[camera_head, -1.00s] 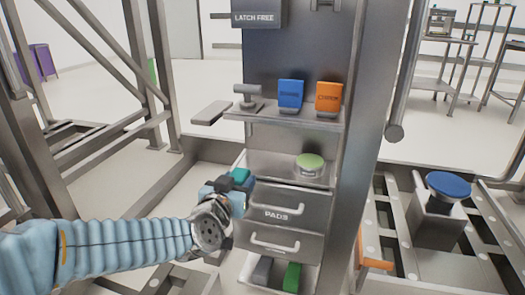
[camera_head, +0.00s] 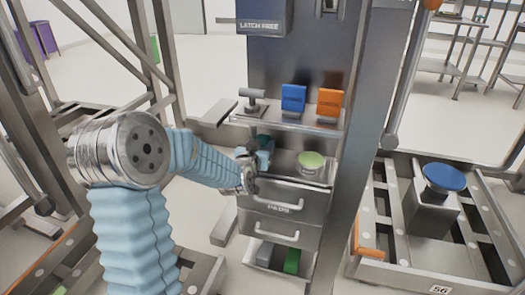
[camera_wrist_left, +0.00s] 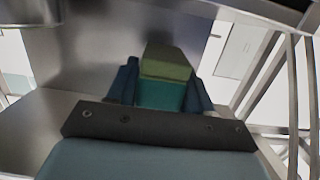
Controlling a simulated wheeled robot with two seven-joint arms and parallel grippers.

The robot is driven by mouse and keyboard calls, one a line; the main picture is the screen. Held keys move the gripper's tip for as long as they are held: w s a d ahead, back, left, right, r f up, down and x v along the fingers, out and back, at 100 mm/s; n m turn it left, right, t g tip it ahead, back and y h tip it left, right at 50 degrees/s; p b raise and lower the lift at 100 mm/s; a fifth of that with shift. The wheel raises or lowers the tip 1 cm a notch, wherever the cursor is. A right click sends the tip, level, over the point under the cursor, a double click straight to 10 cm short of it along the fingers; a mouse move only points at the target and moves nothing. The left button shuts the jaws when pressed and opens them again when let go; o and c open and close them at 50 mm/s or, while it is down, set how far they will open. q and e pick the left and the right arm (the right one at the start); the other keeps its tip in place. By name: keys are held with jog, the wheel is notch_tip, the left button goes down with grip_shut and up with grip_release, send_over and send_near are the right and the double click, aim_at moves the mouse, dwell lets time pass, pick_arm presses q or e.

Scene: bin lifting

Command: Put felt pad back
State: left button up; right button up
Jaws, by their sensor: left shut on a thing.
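My left gripper (camera_head: 262,152) is inside the shelf bay above the drawer labelled PADS (camera_head: 279,207), left of a round green-topped piece (camera_head: 312,161). It is shut on a small block with a teal face and olive-green top, likely the felt pad (camera_wrist_left: 165,72). In the left wrist view its dark blue fingers (camera_wrist_left: 158,92) stand on both sides of the block. In the head view my wrist and the fingers hide most of the block. I cannot tell whether it touches the shelf. My right gripper is not in view.
The shelf above holds a grey fixture (camera_head: 252,99), a blue box (camera_head: 293,98) and an orange box (camera_head: 329,102). The open bottom bay holds a grey block (camera_head: 265,254) and a green block (camera_head: 291,260). A blue-topped pedestal (camera_head: 443,179) stands right. A metal frame stands left.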

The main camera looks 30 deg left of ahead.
pick_arm(q)
jog(key=shift+w+a, duration=0.1)
jog(key=shift+w, duration=0.35)
jog(key=shift+w+f, duration=0.1)
jog(key=shift+f, duration=1.6)
jog(key=shift+f, duration=0.1)
jog(key=shift+f, duration=0.15)
jog(key=o, duration=1)
jog(key=shift+o, duration=0.2)
jog(key=shift+r, duration=0.35)
jog(key=b+v, duration=0.1)
jog(key=v, duration=1.1)
jog(key=shift+f, duration=0.2)
